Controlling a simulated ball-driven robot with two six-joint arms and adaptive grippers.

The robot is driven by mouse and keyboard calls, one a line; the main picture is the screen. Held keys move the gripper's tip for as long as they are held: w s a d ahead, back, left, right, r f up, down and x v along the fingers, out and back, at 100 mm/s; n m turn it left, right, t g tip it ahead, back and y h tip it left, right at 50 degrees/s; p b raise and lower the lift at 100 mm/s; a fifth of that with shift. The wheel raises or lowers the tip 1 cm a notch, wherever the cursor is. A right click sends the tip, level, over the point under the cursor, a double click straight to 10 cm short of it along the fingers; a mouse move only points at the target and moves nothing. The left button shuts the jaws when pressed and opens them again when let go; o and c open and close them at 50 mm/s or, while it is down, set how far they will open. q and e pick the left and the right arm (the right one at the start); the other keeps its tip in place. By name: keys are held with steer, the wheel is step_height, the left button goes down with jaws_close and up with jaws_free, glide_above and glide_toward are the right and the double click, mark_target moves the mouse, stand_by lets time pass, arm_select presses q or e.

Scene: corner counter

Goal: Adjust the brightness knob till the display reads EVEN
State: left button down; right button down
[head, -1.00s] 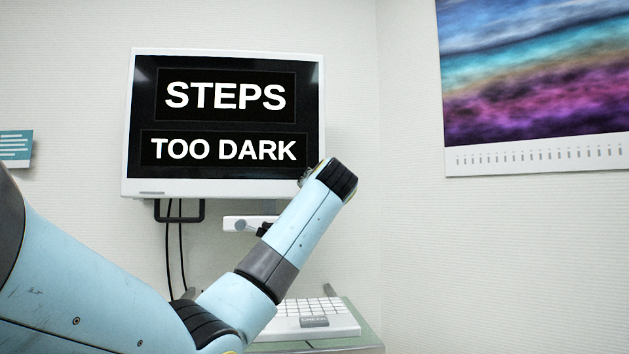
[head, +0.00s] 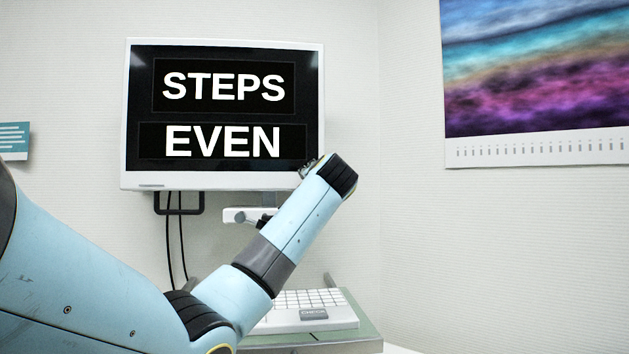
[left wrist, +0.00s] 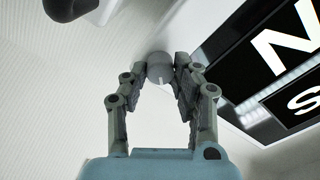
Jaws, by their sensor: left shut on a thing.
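The display (head: 224,170) on the wall reads STEPS on its upper line and EVEN on its lower line. Part of it also shows at the right of the left wrist view (left wrist: 275,75). In the left wrist view the small grey round knob (left wrist: 160,70), with a light mark on its face, sits between the fingertips of my left gripper (left wrist: 162,80). The fingers touch it from both sides. In the head view my left arm reaches to the display's lower right corner and hides the knob and most of the gripper. My right gripper is not in view.
A white keyboard (head: 292,300) with a grey CHECK key (head: 314,313) lies on a greenish counter (head: 360,334) below the display. Two dark cables (head: 170,240) hang on the wall. A colourful calendar picture (head: 535,65) hangs at the right.

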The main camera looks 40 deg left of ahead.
arm_select(q)
steer(key=c, duration=1)
jaws_free()
steer(key=v, duration=1.2)
steer(key=shift+d+f, duration=0.1)
steer(key=shift+f, duration=0.05)
